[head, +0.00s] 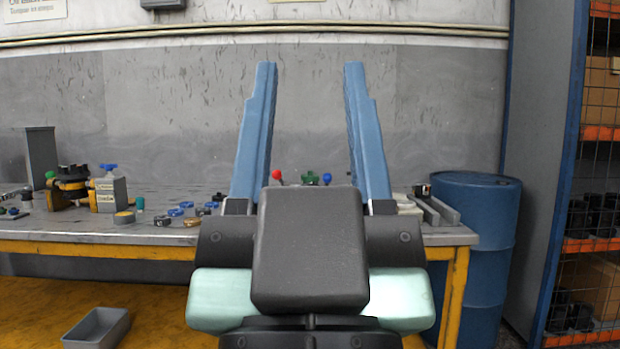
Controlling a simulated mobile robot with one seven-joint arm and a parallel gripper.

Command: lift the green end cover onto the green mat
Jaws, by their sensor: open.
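My gripper (310,68) fills the middle of the head view. Its two long blue fingers are wide apart and point up, with nothing held between them. A small green part (312,178), which looks like the green end cover, shows on the workbench behind the gripper, between the fingers. Its lower part is hidden by my gripper body, so I cannot tell what it rests on. I cannot make out a green mat in this view; part of the bench top is hidden behind my gripper.
The grey workbench (60,226) carries a black and yellow assembly (72,188), a grey block with a blue handle (108,192) and several small blue rings. A blue barrel (485,240) stands right; a grey bin (97,328) sits below.

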